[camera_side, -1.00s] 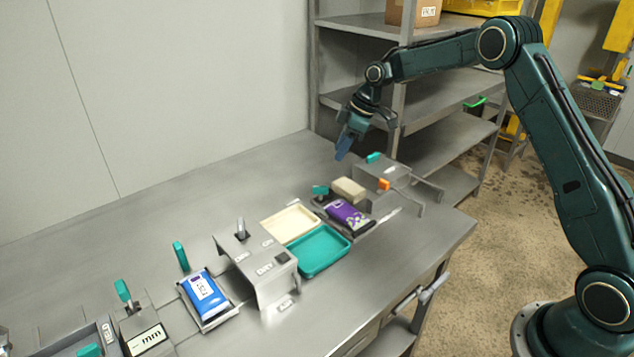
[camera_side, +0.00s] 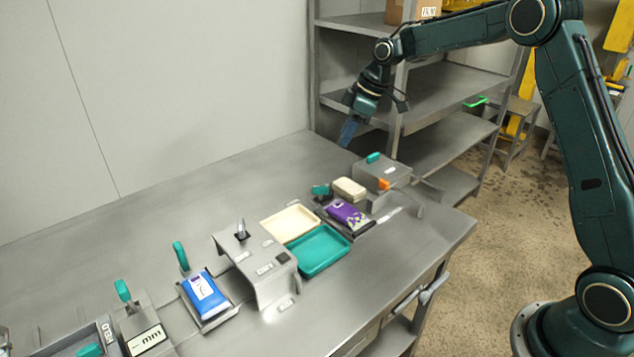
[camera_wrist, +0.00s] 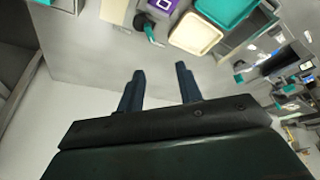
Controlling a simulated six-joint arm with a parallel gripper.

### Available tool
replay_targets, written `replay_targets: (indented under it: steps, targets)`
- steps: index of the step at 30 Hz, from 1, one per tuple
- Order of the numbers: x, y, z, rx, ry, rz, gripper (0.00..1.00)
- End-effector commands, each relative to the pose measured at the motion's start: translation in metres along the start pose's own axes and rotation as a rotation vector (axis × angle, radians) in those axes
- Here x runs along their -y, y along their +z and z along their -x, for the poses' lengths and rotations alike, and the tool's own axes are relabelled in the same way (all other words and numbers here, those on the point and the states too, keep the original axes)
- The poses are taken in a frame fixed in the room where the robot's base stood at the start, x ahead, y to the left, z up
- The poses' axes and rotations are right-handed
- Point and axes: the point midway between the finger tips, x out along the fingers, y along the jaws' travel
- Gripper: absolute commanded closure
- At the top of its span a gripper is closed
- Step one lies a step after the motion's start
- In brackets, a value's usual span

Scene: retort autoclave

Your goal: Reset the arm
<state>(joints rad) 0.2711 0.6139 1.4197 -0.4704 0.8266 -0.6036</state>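My gripper (camera_side: 348,132) hangs in the air over the far right part of the steel table, near the shelf rack. In the wrist view its two blue fingers (camera_wrist: 160,88) stand apart with nothing between them, so it is open and empty. In the side view it is behind and above the grey device (camera_side: 381,172) with a teal handle and an orange part. My arm reaches in from the right, with its elbow high and the forearm level.
On the table are a purple pouch (camera_side: 346,213), a beige block (camera_side: 349,188), a cream tray (camera_side: 290,223), a teal tray (camera_side: 319,250), a grey metal stand (camera_side: 262,262) and a blue pouch (camera_side: 204,294). The shelf rack (camera_side: 440,88) stands behind my gripper. The table's back left is clear.

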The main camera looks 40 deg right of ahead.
Motion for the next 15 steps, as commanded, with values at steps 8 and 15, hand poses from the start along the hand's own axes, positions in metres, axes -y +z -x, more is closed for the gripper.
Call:
replay_targets:
  steps: [8, 15]
  targets:
    - [0.05, -0.001, 0.062, 0.005, 0.056, -0.093, 0.65]
    - [0.095, 0.01, 0.106, 0.005, 0.101, -0.18, 0.65]
